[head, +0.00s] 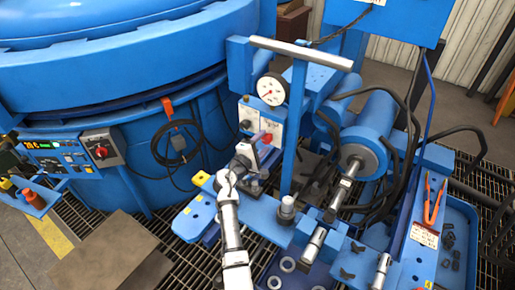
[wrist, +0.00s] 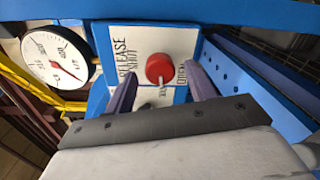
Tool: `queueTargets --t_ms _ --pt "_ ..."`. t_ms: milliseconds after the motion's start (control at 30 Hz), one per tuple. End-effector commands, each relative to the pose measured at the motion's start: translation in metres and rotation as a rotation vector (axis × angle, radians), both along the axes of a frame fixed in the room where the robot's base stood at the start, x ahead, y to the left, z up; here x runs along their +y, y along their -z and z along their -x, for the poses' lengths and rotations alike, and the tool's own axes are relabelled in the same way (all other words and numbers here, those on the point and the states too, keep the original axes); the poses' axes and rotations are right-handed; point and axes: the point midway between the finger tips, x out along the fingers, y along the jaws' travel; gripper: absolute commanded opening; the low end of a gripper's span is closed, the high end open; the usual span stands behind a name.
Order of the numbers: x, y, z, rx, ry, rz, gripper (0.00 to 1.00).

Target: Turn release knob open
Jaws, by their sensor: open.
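The red release knob (wrist: 159,68) sits on a white label plate (wrist: 188,50) with "RELEASE", "SHUT" and "OPEN" lettering, which appears turned sideways in the wrist view. A thin light-coloured stem or pointer shows at the knob. My gripper (wrist: 163,72) is open, with one purple-grey finger on each side of the knob. Gaps show between the fingers and the knob, but I cannot tell how deep the fingers reach around it. In the head view my gripper (head: 260,147) is at the blue panel below the gauge and partly hides the knob.
A round white gauge (head: 271,90) is just above the panel. A grey crossbar (head: 300,52) on a blue post (head: 297,125) stands close to the right of my gripper. A blue bench (head: 270,215) with metal fittings lies below. The large blue furnace (head: 120,70) fills the left.

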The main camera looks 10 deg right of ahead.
Motion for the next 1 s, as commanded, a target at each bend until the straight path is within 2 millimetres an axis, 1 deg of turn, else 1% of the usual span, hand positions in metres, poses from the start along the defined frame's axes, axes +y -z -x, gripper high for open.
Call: queueTargets --t_ms 167,400,600,800,1000 --pt "0.016 0.002 0.014 0.001 -0.004 -0.001 0.55" --pt "0.056 0.002 0.053 0.001 -0.005 -0.001 0.55" --pt "0.083 -0.001 0.081 0.000 -0.003 -0.001 0.55" --pt "0.096 -0.003 0.094 0.002 -0.002 0.000 0.55" --pt "0.098 -0.005 0.096 0.001 -0.001 -0.001 0.55"
